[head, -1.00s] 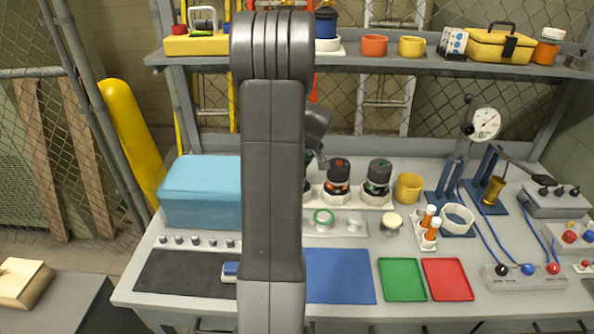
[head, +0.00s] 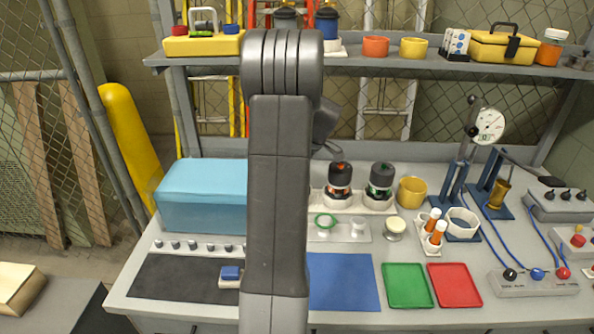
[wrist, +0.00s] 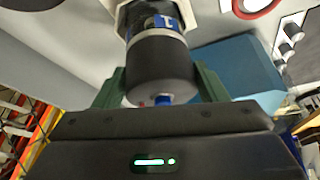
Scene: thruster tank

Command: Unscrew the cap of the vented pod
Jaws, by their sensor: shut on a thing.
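In the wrist view, my gripper (wrist: 158,88) has its two green fingers on either side of the black cap (wrist: 160,64) of a pod with a blue band (wrist: 155,20) marked with a numeral. It is shut on that cap. A small blue and red detail shows on the cap's end. The pod's other end sits at a white holder (wrist: 118,12). Two other black-capped pods, one with orange (head: 339,185) and one with green (head: 380,187), stand upright to the right of my arm.
A blue box (head: 203,195) stands left of my arm. Green (head: 407,285) and red (head: 454,284) trays and a blue mat (head: 342,282) lie clear in front. A shelf (head: 390,64) runs above.

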